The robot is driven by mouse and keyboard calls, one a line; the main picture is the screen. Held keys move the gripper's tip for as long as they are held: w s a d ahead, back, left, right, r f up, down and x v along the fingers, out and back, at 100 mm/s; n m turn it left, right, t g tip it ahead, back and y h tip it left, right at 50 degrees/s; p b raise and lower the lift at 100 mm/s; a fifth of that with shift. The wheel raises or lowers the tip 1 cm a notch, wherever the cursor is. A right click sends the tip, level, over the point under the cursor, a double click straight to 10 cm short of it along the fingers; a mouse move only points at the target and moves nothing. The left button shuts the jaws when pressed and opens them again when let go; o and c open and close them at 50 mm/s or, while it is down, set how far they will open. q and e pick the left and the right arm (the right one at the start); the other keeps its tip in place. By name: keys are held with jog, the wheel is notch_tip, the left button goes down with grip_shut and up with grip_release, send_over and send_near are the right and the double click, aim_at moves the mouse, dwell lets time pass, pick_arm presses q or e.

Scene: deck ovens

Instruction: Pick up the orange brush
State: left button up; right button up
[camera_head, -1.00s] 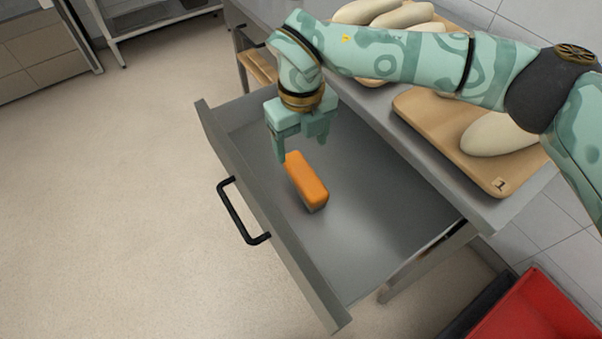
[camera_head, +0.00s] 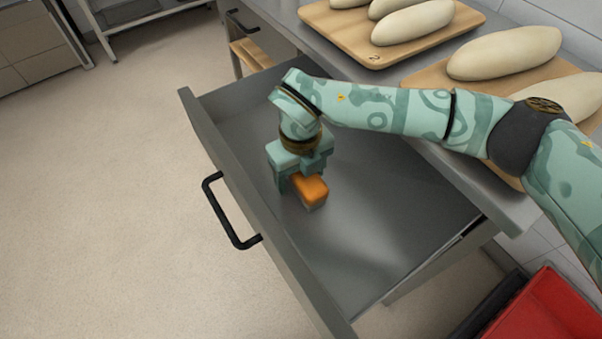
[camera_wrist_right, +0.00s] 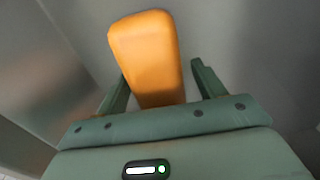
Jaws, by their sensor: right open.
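The orange brush (camera_head: 312,188) lies in the open metal drawer (camera_head: 375,225), its near end showing past my right gripper (camera_head: 298,184). The gripper points down over the brush and hides its far part. In the right wrist view the brush (camera_wrist_right: 148,55) runs between the two green fingers of the gripper (camera_wrist_right: 160,72). The jaws are open, with a finger on each side of the brush and a visible gap at the right finger. My left gripper is in neither view.
The drawer front with its black handle (camera_head: 222,215) stands to the left. The counter above holds wooden boards (camera_head: 445,38) with pale dough loaves (camera_head: 505,52). A red crate (camera_head: 545,310) is at the lower right. Drawer floor around the brush is bare.

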jog(key=c, duration=1.1)
jog(key=shift+r, duration=0.15)
